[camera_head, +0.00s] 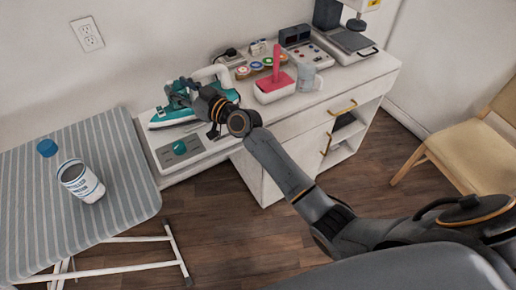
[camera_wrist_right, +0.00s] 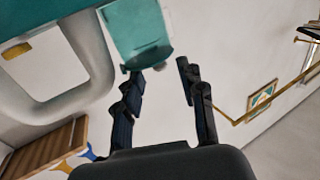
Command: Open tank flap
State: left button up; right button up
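The teal and white iron (camera_head: 182,108) stands on its station (camera_head: 178,148) at the left end of the white cabinet. My right gripper (camera_head: 193,88) is at the iron's upper body and hides part of it in the head view. In the right wrist view, a translucent teal part of the iron (camera_wrist_right: 138,36), with a rounded lower edge, is just beyond my right gripper (camera_wrist_right: 160,75). The two dark fingers are apart, with nothing visible between them. The left fingertip appears close to the teal part; contact is unclear. I cannot tell whether this part is the tank flap.
A wooden chair (camera_head: 465,150) is at right.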

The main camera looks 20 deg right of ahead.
jog(key=b+v, duration=0.1)
jog(key=v, duration=0.9)
jog(key=s+f+g, duration=0.1)
jog(key=s+f, duration=0.1)
jog(key=f, duration=0.1)
jog(key=s+f+g+h, duration=0.1)
jog(key=s+f, duration=0.2)
jog(key=f, duration=0.1)
jog(key=s+f+g+h, duration=0.1)
jog(key=s+f+g, duration=0.1)
jog(key=f, duration=0.2)
jog(key=shift+s+d+f, duration=0.1)
jog(key=shift+s+f, duration=0.15)
jog(key=shift+s, duration=0.15)
jog(key=shift+s+d+f+m+h+p, duration=0.2)
jog(key=shift+s+d+f+m, duration=0.1)
jog(key=shift+d+f, duration=0.25)
jog(key=shift+s+d+f+m+h+p, duration=0.2)
jog(key=shift+s+d+f, duration=0.1)
jog(key=shift+d+f, duration=0.25)
jog(key=d+f+m+t+h+p, duration=0.1)
jog(key=d+t, duration=0.1)
jog(key=d, duration=0.5)
jog(key=shift+d, duration=0.2)
jog(key=shift+f, duration=0.15)
